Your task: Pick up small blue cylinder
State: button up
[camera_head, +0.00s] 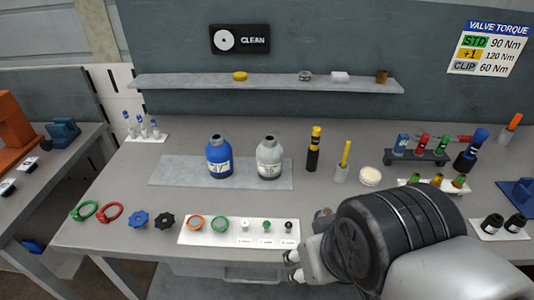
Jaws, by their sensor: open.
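Several blue things are roughly cylindrical, and I cannot tell which one is the small blue cylinder. A small blue cylinder-like piece (403,141) stands at the left end of a dark rack (418,158), beside red and green ones. A larger dark cylinder with a blue top (472,151) stands right of the rack. Small blue-capped vials (140,127) stand in a white holder at the back left. My gripper (292,266) is at the bench's front edge, partly hidden by my wrist. It is open, apart from all these blue things, with nothing seen in it.
A blue bottle (219,157) and a grey bottle (269,158) stand on a grey mat (174,171). A white strip (190,236) with rings and small parts lies near my gripper. A yellow-topped black cylinder (314,149) stands mid-bench. A shelf (210,86) runs along the back wall.

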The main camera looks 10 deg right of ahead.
aim_at(218, 152)
jog(key=i+j+u, duration=0.25)
jog(key=i+j, duration=0.2)
jog(key=j, duration=0.15)
jog(key=i+j+u, duration=0.25)
jog(key=i+j, duration=0.25)
